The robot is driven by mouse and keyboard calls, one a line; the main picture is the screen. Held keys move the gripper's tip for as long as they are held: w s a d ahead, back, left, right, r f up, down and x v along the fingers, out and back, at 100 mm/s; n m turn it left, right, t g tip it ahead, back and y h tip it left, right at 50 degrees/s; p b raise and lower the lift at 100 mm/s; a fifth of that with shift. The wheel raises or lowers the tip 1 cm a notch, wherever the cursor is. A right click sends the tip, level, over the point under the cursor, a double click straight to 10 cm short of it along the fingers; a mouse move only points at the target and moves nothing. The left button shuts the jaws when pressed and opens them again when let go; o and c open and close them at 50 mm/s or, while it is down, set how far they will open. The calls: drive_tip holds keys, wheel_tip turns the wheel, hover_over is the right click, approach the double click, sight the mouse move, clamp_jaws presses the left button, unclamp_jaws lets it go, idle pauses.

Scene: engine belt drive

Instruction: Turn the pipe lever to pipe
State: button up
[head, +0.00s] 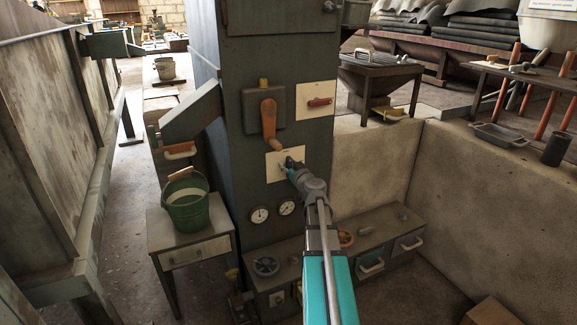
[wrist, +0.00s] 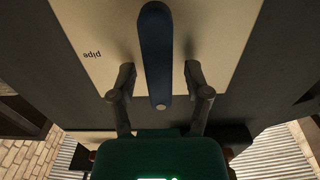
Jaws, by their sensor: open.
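The pipe lever (wrist: 156,50) is a dark blue bar with rounded ends on a pale plate (wrist: 215,25). The word "pipe" shows upside down on the plate, left of the bar in the wrist view. My gripper (wrist: 159,78) is open, with one finger on each side of the bar's near end and a visible gap on both sides. In the head view the plate (head: 273,170) sits low on the front of the dark cabinet. My gripper (head: 290,163) is in front of it there and hides most of the lever.
An orange crank lever (head: 269,122) on a grey box is just above the plate. A red handle (head: 319,102) is on another plate up right. Two gauges (head: 260,215) are below. A green bucket (head: 186,205) stands on a small table at left.

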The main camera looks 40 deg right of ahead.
clamp_jaws()
idle(0.3)
drive_tip(key=shift+m, duration=0.4)
drive_tip(key=m, duration=0.4)
drive_tip(key=shift+s+d, duration=0.1)
drive_tip(key=shift+d, duration=0.15)
drive_tip(key=m, duration=0.4)
drive_tip(key=shift+d+f+m, duration=0.2)
drive_tip(key=shift+m, duration=0.1)
drive_tip(key=shift+d+f+m+b, duration=0.15)
drive_tip(key=shift+m+b, duration=0.1)
drive_tip(key=shift+m, duration=1.15)
drive_tip(key=shift+f+m+b, duration=0.15)
drive_tip(key=shift+m+b, duration=0.05)
drive_tip(key=shift+m, duration=1.2)
drive_tip(key=shift+d+f+m+b, duration=0.15)
drive_tip(key=shift+m+b, duration=0.1)
drive_tip(key=shift+m, duration=1.15)
drive_tip(key=shift+a, duration=0.1)
